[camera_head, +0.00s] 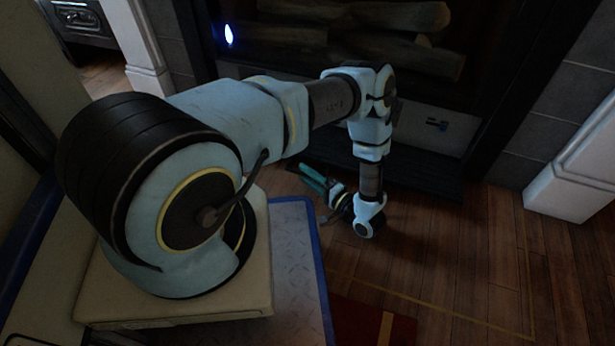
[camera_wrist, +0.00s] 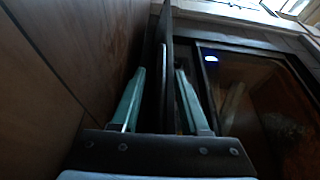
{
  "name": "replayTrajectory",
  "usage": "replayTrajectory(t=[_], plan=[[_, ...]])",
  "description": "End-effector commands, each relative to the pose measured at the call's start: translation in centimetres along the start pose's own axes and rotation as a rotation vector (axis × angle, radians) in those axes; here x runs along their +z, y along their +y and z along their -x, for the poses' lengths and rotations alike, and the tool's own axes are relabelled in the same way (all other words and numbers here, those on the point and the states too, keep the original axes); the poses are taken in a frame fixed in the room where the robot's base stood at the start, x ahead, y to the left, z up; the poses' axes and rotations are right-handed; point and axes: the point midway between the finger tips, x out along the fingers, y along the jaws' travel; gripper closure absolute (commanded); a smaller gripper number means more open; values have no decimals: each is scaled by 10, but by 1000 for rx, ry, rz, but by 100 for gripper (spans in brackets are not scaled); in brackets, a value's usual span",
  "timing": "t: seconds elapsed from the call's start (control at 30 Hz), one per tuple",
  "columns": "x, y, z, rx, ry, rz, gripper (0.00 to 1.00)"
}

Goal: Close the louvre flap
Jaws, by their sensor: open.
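My gripper (camera_head: 304,174) is low over the wood floor in the head view, its teal fingers pointing left. In the wrist view my gripper (camera_wrist: 160,72) is open, with a finger on each side of a thin dark plate seen edge-on. In the head view a dark flat slab (camera_head: 425,184) juts out over the floor below the fireplace. It looks like the louvre flap lying open, though no slats show. I cannot tell whether the fingers touch the plate. My arm hides part of the slab.
The fireplace holds several logs (camera_head: 400,62) above a pale grey panel (camera_head: 415,128). A blue-white light (camera_head: 228,34) shows at its left. A white pillar base (camera_head: 570,195) stands at right. The wood floor (camera_head: 480,265) is clear at right, with a red rug (camera_head: 350,318) near my base.

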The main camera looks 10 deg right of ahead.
Motion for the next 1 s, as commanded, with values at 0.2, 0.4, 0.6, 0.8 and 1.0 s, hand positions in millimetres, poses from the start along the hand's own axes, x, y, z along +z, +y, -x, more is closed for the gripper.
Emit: replayTrajectory(t=[0.2,0.4,0.6,0.8,1.0], plan=[[0,0,-1,0,0,0,55],[0,0,0,0,0,0,74],[0,0,0,1,0,0,97],[0,0,0,1,0,0,100],[0,0,0,1,0,0,100]])
